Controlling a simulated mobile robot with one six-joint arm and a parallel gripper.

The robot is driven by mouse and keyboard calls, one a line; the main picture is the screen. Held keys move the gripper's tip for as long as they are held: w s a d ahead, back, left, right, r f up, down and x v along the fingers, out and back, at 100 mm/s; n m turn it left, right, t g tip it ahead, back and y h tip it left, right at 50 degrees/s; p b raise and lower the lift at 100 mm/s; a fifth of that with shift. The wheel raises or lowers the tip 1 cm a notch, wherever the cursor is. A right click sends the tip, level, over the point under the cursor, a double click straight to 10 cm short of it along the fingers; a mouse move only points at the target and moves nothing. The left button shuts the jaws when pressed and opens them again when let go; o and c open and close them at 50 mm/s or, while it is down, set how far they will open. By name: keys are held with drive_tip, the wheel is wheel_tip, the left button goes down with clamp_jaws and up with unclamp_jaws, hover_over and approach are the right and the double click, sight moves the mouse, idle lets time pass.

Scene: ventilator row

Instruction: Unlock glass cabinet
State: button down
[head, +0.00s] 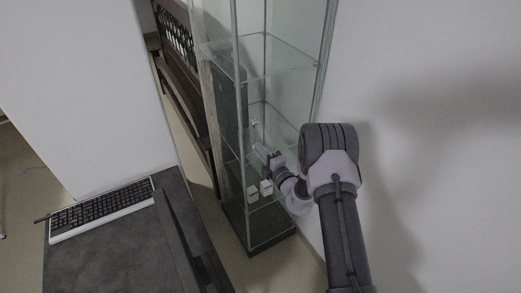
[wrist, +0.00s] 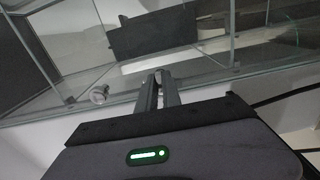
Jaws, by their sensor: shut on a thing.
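The glass cabinet (head: 277,60) stands upright against the wall, with a metal frame, glass shelves and a dark base. My gripper (head: 262,151) is close to its glass front at about mid height. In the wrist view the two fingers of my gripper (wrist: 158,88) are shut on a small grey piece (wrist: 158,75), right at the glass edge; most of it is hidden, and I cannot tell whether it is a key. A round metal lock-like fitting (wrist: 99,94) sits on the glass to the left of the fingers, apart from them.
Small white boxes (head: 265,187) stand on a low shelf inside the cabinet. A dark desk (head: 110,262) with a keyboard (head: 102,208) is at the lower left. A wooden bench (head: 186,85) stands behind, left of the cabinet. A white wall (head: 440,130) is close on the right.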

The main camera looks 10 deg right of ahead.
idle(0.3)
drive_tip(key=c, duration=1.5)
unclamp_jaws()
drive_tip(key=shift+s, duration=0.1)
drive_tip(key=p+v, duration=0.1)
drive_tip(key=v, duration=1.6)
drive_tip(key=shift+s, duration=0.15)
